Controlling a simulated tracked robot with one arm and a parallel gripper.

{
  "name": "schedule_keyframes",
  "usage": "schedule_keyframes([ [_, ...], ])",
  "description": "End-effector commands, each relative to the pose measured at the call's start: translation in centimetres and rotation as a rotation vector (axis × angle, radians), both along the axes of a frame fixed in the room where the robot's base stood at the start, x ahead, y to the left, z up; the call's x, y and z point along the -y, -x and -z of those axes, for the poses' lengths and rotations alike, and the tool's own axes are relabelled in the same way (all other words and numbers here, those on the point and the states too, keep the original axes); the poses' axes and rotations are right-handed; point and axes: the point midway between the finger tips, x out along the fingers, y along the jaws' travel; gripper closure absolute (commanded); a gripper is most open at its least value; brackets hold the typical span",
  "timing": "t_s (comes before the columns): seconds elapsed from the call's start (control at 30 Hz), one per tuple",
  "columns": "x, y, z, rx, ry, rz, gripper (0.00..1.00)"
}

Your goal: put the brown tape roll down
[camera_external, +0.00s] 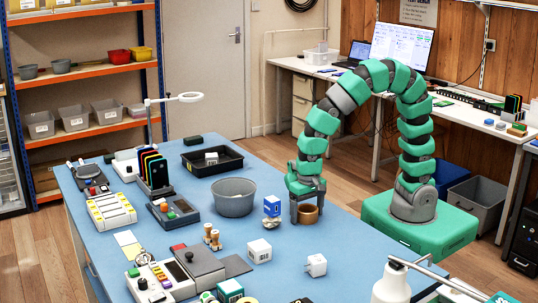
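The brown tape roll (308,215) is at the right part of the blue table, low at the tabletop. My gripper (306,205) points down over it, with one finger on each side of the roll, and appears shut on it. The fingers cover parts of the roll's sides. I cannot tell whether the roll's underside touches the table (345,238) or hangs just above it.
A grey bowl (233,197) and a black tray (212,160) are farther left. Blue tabletop is bare right of the roll.

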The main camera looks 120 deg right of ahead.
Motion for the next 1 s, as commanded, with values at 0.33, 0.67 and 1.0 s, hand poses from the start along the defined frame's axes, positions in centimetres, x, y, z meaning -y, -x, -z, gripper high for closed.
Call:
schedule_keyframes([
  [0.33,0.0,0.0,-0.2,0.001,0.000,0.000,0.14],
  [0.67,0.1,-0.1,-5.5,0.004,0.003,0.001,0.14],
  [1.0,0.1,-0.1,-11.1,0.004,0.002,0.000,0.14],
])
